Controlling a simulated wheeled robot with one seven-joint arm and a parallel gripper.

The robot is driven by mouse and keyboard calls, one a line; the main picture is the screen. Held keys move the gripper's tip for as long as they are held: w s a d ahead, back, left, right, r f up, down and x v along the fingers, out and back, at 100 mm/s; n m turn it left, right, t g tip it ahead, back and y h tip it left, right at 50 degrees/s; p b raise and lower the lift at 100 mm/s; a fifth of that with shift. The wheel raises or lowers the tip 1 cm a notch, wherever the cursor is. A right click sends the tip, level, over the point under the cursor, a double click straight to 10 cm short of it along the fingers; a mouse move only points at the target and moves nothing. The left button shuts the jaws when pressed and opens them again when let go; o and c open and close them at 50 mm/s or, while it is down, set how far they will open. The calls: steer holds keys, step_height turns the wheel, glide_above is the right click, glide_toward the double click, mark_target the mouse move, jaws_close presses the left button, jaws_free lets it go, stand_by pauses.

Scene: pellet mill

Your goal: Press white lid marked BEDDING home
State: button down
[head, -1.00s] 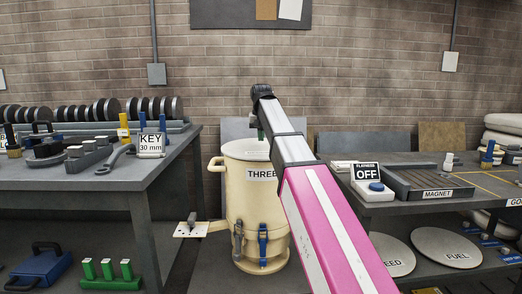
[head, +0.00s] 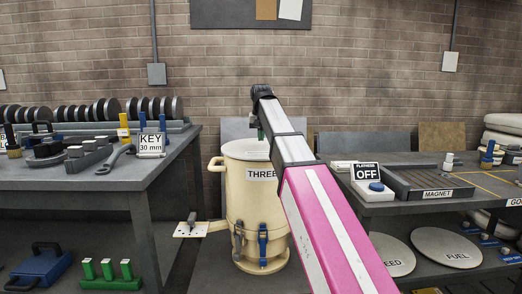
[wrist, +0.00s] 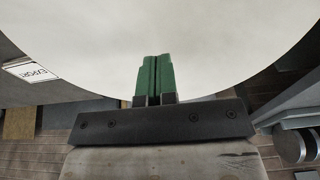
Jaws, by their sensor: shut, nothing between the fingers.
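A pale, whitish round lid (head: 240,150) sits on top of the cream drum (head: 245,205) labelled THREE. I cannot see a BEDDING mark on it, and my arm hides its right part. My gripper (head: 261,134) is over the lid with its fingers pointing down. In the wrist view, the green fingers (wrist: 154,60) are closed together and empty in front of a broad pale round surface (wrist: 160,28), which looks like the lid. I cannot tell whether the fingertips touch it, or whether the lid is fully seated.
A grey bench (head: 160,172) stands left of the drum. A right bench holds an OFF switch sign (head: 365,172) and a MAGNET plate (head: 425,182). Lids marked FEED (head: 390,250) and FUEL (head: 445,245) lie on its lower shelf.

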mark_target(261, 147)
steer(key=shift+f, duration=1.25)
steer(key=shift+r, duration=0.15)
step_height(261, 147, up, 9)
stand_by(1.3)
stand_by(0.5)
